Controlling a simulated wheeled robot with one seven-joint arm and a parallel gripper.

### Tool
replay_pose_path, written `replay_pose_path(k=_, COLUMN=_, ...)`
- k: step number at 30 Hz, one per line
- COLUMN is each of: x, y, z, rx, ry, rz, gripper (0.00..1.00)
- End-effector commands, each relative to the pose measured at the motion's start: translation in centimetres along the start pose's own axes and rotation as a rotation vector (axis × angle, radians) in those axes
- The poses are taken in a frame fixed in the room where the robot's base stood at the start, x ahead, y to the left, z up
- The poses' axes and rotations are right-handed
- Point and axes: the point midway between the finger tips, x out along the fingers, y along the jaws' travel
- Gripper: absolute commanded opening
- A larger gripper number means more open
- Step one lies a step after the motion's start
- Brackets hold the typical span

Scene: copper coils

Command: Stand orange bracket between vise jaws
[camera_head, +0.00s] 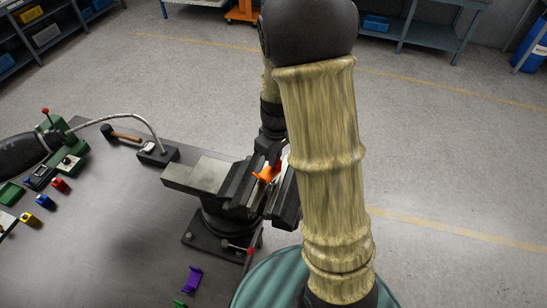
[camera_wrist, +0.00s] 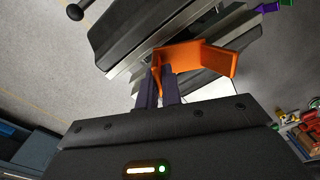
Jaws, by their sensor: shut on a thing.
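An orange bracket (camera_head: 267,174) is at the vise, by the gap between its jaws. My gripper (camera_head: 270,158) is shut on it from above. In the wrist view the two fingers (camera_wrist: 160,88) pinch one flange of the orange bracket (camera_wrist: 200,53), and its other flange sticks out to the right. The vise (camera_head: 233,184) is grey and dark, mounted on the bench. Its jaws also show in the wrist view (camera_wrist: 150,32) on both sides of the bracket. How deep the bracket sits between the jaws, and whether it touches them, I cannot tell. My arm hides part of the vise's right side.
The grey bench (camera_head: 130,220) holds a purple bracket (camera_head: 193,279), a green piece (camera_head: 179,303), a hammer (camera_head: 122,134) and several small coloured blocks at the left. A teal round stool (camera_head: 262,285) is at the front.

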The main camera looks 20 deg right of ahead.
Motion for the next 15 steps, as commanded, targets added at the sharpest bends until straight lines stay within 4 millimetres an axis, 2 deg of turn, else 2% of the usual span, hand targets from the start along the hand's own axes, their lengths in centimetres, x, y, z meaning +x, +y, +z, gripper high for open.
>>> replay_pose_path(k=15, x=0.07, y=0.21, z=0.51, rx=-0.163, ry=0.001, rz=0.004, gripper=0.0)
